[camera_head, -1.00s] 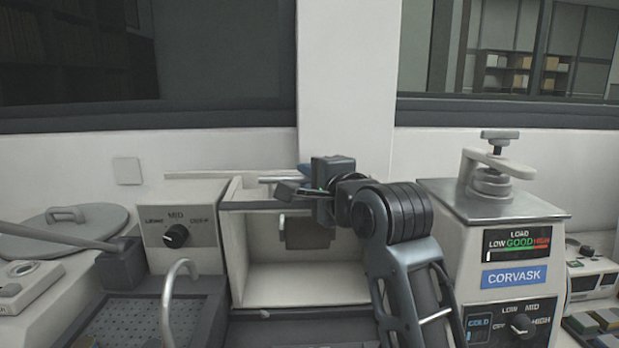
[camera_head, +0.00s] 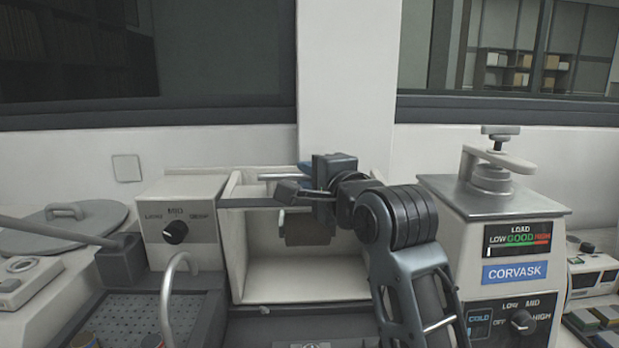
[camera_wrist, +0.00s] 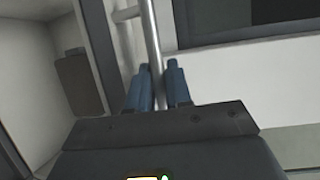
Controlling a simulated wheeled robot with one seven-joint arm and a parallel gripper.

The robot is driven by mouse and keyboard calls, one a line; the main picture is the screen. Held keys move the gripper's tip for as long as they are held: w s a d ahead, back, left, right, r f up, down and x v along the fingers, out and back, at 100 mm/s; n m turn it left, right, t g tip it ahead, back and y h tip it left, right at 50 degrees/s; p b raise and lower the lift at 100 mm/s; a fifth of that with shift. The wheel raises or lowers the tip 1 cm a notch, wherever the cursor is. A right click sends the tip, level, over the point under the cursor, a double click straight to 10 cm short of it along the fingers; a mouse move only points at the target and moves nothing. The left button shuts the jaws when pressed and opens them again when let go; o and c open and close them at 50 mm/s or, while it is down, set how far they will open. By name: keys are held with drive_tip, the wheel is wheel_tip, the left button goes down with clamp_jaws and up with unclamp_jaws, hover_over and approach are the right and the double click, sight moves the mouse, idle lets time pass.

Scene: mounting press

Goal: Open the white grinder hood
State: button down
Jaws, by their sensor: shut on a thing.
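The white grinder hood (camera_head: 236,262) is a pale box in the middle of the bench, with its inside visible from the front. A dark grey bar (camera_head: 250,204) crosses its upper front. My gripper (camera_head: 307,169) is at the upper right of the hood, its dark body and my arm covering part of the opening. In the wrist view, the blue fingertips (camera_wrist: 158,68) are shut on a silver handle bar (camera_wrist: 149,25), one on each side of it. A brown block (camera_wrist: 76,82) shows inside the hood on the left.
A control box with a MID knob (camera_head: 176,232) adjoins the hood on the left. A CORVASK press (camera_head: 513,210) stands close on the right. A curved metal spout (camera_head: 168,290) rises in front left. A wall and window sill (camera_head: 130,116) lie behind.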

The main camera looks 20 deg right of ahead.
drive_tip(key=s+a+f+n+t+b, duration=0.1)
drive_tip(key=s+a+t+b, duration=0.1)
drive_tip(key=s+b, duration=0.3)
drive_tip(key=shift+s+t+y, duration=0.4)
drive_tip(key=shift+s, duration=0.55)
drive_tip(key=c, duration=1.4)
unclamp_jaws()
drive_tip(key=b+v, duration=0.1)
drive_tip(key=v, duration=0.6)
drive_tip(key=shift+s, duration=0.4)
drive_tip(key=shift+f, duration=0.1)
